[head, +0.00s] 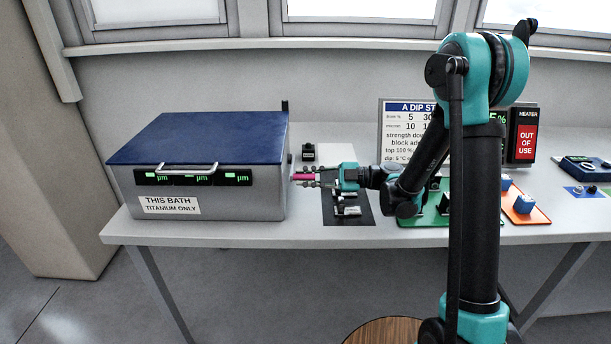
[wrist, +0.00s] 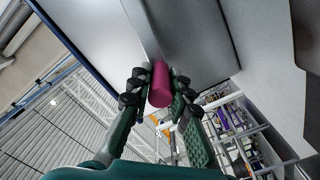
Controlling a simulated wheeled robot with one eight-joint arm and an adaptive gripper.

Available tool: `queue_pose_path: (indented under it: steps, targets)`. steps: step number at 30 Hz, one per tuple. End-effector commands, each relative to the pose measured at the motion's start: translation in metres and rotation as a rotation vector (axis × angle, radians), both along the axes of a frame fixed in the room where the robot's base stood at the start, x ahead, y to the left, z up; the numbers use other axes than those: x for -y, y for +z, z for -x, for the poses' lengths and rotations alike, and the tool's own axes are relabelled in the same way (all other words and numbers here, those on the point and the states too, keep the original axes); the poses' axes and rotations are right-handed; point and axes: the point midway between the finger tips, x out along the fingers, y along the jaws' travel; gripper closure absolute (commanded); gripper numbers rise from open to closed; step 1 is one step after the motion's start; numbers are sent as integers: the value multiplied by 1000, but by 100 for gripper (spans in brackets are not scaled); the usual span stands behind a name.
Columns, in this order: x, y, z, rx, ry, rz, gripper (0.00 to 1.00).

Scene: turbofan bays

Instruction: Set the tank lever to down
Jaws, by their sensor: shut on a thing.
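The tank (head: 215,200) is a grey box with a dark blue lid, a front handle and a label reading "THIS BATH TITANIUM ONLY". A magenta cylindrical grip (head: 304,177) is by the tank's right side and looks like the tank lever's handle. It also shows in the wrist view (wrist: 160,85), between the fingertips, with a grey surface behind it. My gripper (head: 306,177) reaches in from the right and is shut on this grip; its fingers also show in the wrist view (wrist: 159,92). How the grip joins the tank is hidden, and I cannot tell the lever's angle.
Small dark blocks (head: 308,152) and a black mat (head: 362,213) with metal pieces lie right of the tank. Further right are a green tray (head: 425,218), an orange tray (head: 527,213) and an "OUT OF USE" heater sign (head: 525,143). The bench front edge is clear.

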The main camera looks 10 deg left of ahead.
Motion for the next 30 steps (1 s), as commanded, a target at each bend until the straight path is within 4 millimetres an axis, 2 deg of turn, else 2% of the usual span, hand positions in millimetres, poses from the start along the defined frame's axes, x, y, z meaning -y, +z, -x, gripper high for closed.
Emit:
queue_pose_path:
  steps: [12, 13, 17, 26, 30]
  targets:
    - [0, -5, 2, 3, 4, 11, 100]
    - [0, -5, 2, 3, 4, 11, 78]
    - [0, -4, 2, 2, 4, 10, 62]
    - [0, -2, 1, 1, 2, 6, 61]
    - [0, 5, 1, 1, 2, 6, 61]
